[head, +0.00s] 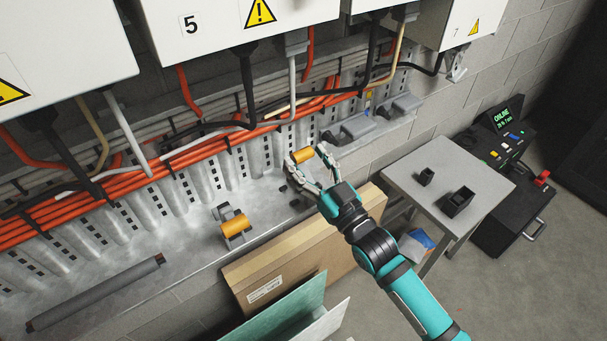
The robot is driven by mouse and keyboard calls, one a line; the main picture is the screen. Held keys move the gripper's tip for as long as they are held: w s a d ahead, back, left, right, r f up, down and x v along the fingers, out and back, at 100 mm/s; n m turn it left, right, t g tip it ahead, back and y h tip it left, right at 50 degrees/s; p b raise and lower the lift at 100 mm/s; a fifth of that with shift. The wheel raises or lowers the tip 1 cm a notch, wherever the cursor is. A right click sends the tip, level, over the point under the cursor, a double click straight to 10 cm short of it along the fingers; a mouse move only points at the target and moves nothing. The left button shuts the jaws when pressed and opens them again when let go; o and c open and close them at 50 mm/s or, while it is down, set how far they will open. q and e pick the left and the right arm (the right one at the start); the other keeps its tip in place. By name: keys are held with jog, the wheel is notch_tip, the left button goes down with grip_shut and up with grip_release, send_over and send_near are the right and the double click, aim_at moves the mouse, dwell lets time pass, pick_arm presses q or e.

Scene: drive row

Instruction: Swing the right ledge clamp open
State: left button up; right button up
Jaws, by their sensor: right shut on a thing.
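The right ledge clamp has an orange grip (302,155) and sits on the grey metal ledge (190,238) below the cable tray. My right gripper (308,162) reaches it from the lower right, its two fingers on either side of the orange grip and shut on it. The fingers hide much of the clamp's body, so I cannot tell how far it is swung. The left ledge clamp (234,226), also with an orange grip on grey brackets, stands apart on the ledge. My left gripper is out of view.
Orange and black cables (120,183) run along the tray behind the ledge, under white cabinets (240,25). A dark bar (95,293) lies on the ledge at left. A cardboard box (300,262) stands below my right arm. A grey table (450,180) is at right.

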jog(key=shift+s+d+f+t+y+b, duration=0.2)
jog(key=shift+s+d+t+y+b, duration=0.15)
jog(key=shift+s+t+y+b, duration=0.25)
jog(key=shift+s+d+r+b, duration=0.1)
jog(key=shift+r+b, duration=0.05)
jog(key=shift+b, duration=0.2)
jog(key=shift+s+d+b, duration=0.3)
jog(key=shift+s+b, duration=0.05)
jog(key=shift+s+d+t+y+b, duration=0.3)
jog(key=shift+s+d+t+y, duration=0.15)
jog(key=shift+t, duration=0.25)
jog(key=shift+s+d+f, duration=0.15)
jog(key=shift+s+f, duration=0.1)
jog(key=shift+s, duration=0.15)
grip_shut()
jog(key=shift+o, duration=0.6)
grip_release()
jog(key=shift+r, duration=0.1)
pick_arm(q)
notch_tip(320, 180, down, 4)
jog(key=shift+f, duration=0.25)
pick_arm(e)
jog(key=o, duration=1.7)
jog(key=shift+r, duration=0.15)
jog(key=shift+c, duration=0.2)
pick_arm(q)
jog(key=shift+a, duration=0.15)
pick_arm(e)
jog(key=v, duration=1.2)
